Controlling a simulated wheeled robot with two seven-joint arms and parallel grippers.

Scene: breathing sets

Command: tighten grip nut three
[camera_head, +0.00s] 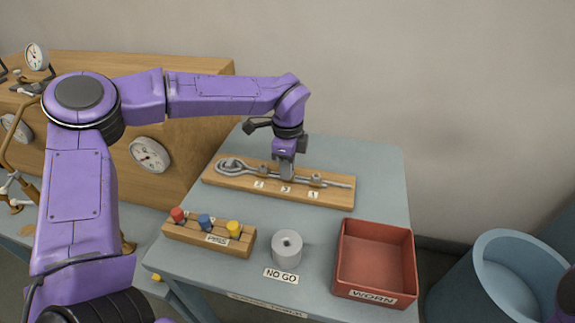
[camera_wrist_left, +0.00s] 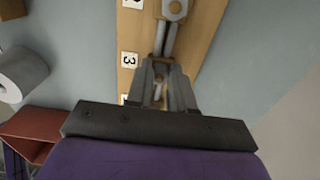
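A wooden board (camera_head: 225,181) on the table carries a metal rod with a looped left end, and it also shows in the wrist view (camera_wrist_left: 204,20). Number labels lie along its front edge; the middle one reads 3 (camera_wrist_left: 129,60). My left gripper (camera_head: 287,176) points down over the rod at that middle label, its fingers (camera_wrist_left: 162,85) on either side of the rod. The nut at that spot is hidden by the fingers, so I cannot tell whether they touch it. One grip nut (camera_head: 316,179) shows to the right, and another (camera_wrist_left: 175,8) to the left. My right gripper is out of view.
In front of the board stand a wooden block with red, blue and yellow knobs (camera_head: 205,222), a grey cylinder (camera_head: 287,256) by a NO GO label, and a red tray (camera_head: 374,225) marked WORN. A wooden cabinet with gauges (camera_head: 190,66) is at left, a blue bin (camera_head: 455,280) at right.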

